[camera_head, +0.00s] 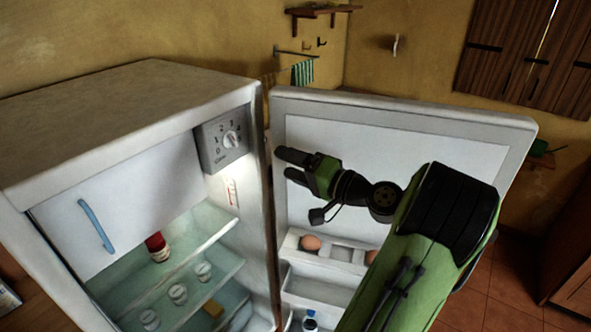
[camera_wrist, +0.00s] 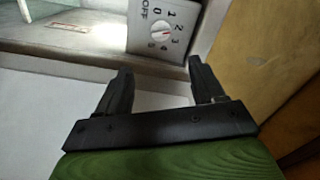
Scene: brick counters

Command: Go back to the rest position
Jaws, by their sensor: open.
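My gripper (camera_head: 284,163) is in front of the open fridge door (camera_head: 420,117), at the upper left of the door's inner side. Its fingers point left toward the fridge (camera_head: 130,90). In the wrist view my gripper (camera_wrist: 164,78) has its two fingers apart with nothing between them. Beyond the fingers, the wrist view shows the fridge's edge and the temperature dial (camera_wrist: 165,30). The dial also shows in the head view (camera_head: 230,140) on the fridge's inner right side.
An egg (camera_head: 311,242) sits in the door rack below my arm. A freezer flap with a blue handle (camera_head: 97,226) is closed. Tiled floor (camera_head: 500,285) shows at right.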

